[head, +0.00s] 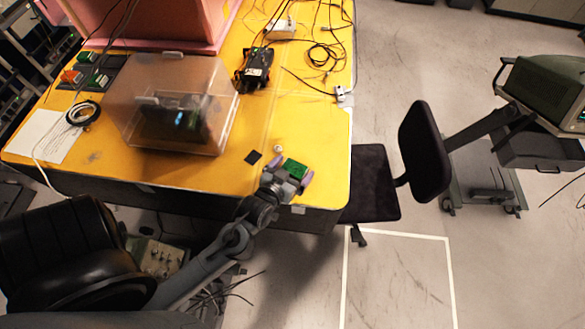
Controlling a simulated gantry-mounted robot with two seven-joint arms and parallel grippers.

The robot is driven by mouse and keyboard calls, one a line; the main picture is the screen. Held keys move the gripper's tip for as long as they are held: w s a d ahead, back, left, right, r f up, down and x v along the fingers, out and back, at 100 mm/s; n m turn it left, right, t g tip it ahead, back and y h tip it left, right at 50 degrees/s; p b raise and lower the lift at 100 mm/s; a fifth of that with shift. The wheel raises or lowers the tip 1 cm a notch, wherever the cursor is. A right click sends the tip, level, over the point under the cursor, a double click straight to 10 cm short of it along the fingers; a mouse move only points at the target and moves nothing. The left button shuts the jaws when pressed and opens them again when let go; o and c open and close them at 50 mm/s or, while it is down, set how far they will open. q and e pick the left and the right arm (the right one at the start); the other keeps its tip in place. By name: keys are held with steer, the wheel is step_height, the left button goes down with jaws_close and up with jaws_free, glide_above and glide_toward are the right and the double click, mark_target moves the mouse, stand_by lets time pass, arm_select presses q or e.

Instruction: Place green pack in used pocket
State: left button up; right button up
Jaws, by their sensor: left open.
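A green pack (295,168) lies near the front right corner of the yellow table. My left gripper (289,171) is over the table edge there, its purple fingers open on either side of the pack. I cannot tell whether the fingers touch it. A dark tray with pockets (92,72) sits at the table's far left, with small green pieces and an orange piece in it. Which pocket is the used one is too small to tell. My right gripper is not in view.
A clear box (180,75) over a dark device stands mid-table. A small black square (253,157) lies left of my gripper. A black device (254,68) and cables lie behind. A white sheet (42,135) and coiled cable (83,113) lie at left. An office chair (372,185) stands at right.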

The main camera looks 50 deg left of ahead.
arm_select(q)
steer(key=shift+r, duration=0.2)
steer(key=v, duration=1.2)
steer(key=s+d+f+m+g+h, duration=0.2)
steer(key=d+f+m+g+h, duration=0.3)
steer(key=g, duration=0.3)
steer(key=shift+s+d+p, duration=0.25)
steer(key=shift+d+p, duration=0.2)
steer(key=shift+d, duration=0.2)
steer(key=shift+s+a+m+g, duration=0.25)
steer(key=shift+s+m+g, duration=0.15)
steer(key=shift+s+g, duration=0.15)
steer(key=c, duration=0.4)
steer(key=shift+o, duration=0.2)
